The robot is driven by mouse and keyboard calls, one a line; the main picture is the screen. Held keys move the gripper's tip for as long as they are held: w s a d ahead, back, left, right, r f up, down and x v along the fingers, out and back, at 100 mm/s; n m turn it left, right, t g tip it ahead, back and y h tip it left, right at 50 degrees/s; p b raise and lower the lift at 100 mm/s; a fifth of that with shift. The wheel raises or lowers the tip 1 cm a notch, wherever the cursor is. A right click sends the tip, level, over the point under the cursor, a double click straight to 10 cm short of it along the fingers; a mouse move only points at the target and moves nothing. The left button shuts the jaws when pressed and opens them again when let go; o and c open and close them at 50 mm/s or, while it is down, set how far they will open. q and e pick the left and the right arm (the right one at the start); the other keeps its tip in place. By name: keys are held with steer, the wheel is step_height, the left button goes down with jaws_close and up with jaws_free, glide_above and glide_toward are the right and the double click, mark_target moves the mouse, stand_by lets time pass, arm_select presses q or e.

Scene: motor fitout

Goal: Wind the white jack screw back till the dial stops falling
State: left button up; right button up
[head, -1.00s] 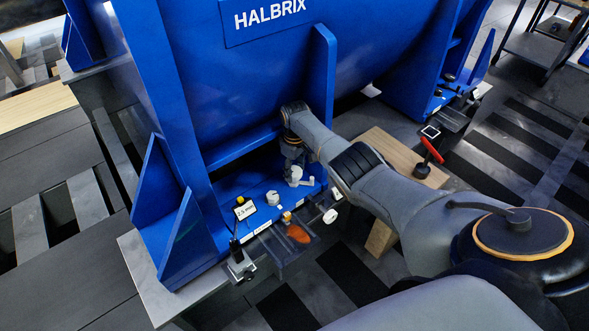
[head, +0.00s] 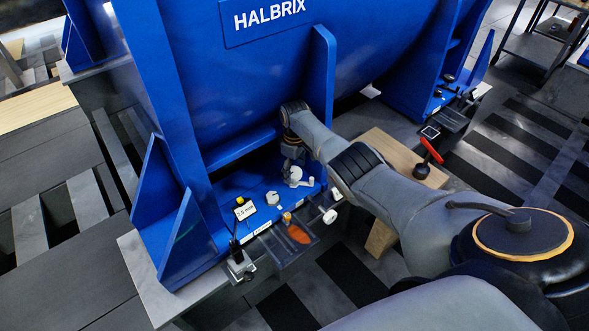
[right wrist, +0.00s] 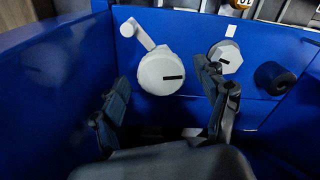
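The white jack screw, a round cap with a crank arm and a small knob, shows in the right wrist view (right wrist: 160,73) and in the head view (head: 294,174). It stands at the blue foot of the motor. My right gripper (right wrist: 168,103) is over it with fingers spread, one on each side of the cap; I see gaps between the fingers and the cap. In the head view the right gripper (head: 292,156) is partly hidden by its own arm. My left gripper is out of view.
A white hex head (right wrist: 227,56) and a black cylinder (right wrist: 274,78) sit right of the jack screw in the wrist view. A tray with an orange piece (head: 298,234) lies in front of the foot. A red-handled tool (head: 432,151) stands on a wooden block.

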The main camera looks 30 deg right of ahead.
mark_target(295, 172)
step_height(295, 172, up, 12)
stand_by(0.8)
stand_by(1.6)
